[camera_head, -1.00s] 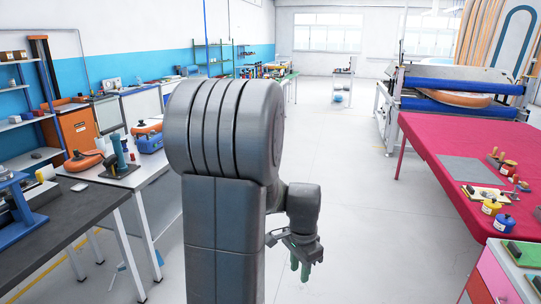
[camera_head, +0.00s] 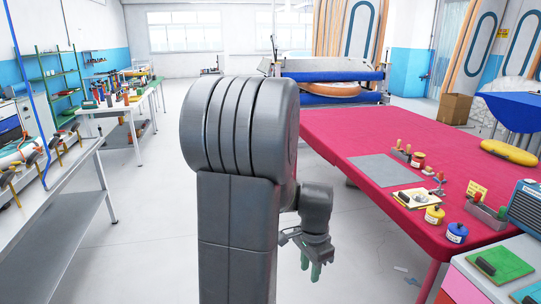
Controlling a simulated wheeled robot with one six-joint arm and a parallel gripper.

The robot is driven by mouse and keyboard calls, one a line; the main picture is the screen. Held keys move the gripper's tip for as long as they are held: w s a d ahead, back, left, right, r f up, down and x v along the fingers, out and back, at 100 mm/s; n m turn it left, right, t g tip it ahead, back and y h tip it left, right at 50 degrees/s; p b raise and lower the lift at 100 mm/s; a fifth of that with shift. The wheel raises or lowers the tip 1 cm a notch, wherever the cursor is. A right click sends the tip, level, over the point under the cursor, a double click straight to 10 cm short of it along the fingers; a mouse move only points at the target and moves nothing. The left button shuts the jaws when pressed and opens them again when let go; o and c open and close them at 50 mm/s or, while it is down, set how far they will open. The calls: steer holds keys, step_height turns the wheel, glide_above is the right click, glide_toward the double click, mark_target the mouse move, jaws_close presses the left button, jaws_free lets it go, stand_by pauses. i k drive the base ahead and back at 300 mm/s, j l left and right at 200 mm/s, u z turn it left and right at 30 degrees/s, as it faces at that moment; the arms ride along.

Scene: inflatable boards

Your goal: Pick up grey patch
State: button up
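A flat grey rectangular sheet (camera_head: 387,170) lies on the red-topped table (camera_head: 335,130) at the right; it looks like the grey patch. My gripper (camera_head: 311,268) hangs low beside my column, left of the table and nearer to me than the sheet. Its green fingertips point down and look apart, with nothing seen between them. The gripper is well away from the sheet. Part of the room behind my arm is hidden.
Near the sheet stand a small board (camera_head: 415,197), a yellow jar (camera_head: 434,215), a blue jar (camera_head: 457,233) and a red jar (camera_head: 418,160). A yellow object (camera_head: 508,152) lies farther right. Open floor (camera_head: 150,235) lies between.

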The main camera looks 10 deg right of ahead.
mark_target(420, 198)
steer(key=i+l+z, duration=0.1)
steer(key=i+z, duration=0.25)
steer(key=i, duration=0.25)
steer(key=i+j+z, duration=0.1)
steer(key=i+z, duration=0.2)
steer(key=i, duration=0.25)
steer(key=i+j+z, duration=0.2)
steer(key=i+z, duration=0.15)
steer(key=i, duration=0.2)
steer(key=i+l+z, duration=0.1)
steer(key=i+z, duration=0.65)
steer(key=i, duration=0.2)
steer(key=i+j+z, duration=0.25)
steer(key=i+z, duration=0.15)
steer(key=i+j+z, duration=0.4)
steer(key=i, duration=0.15)
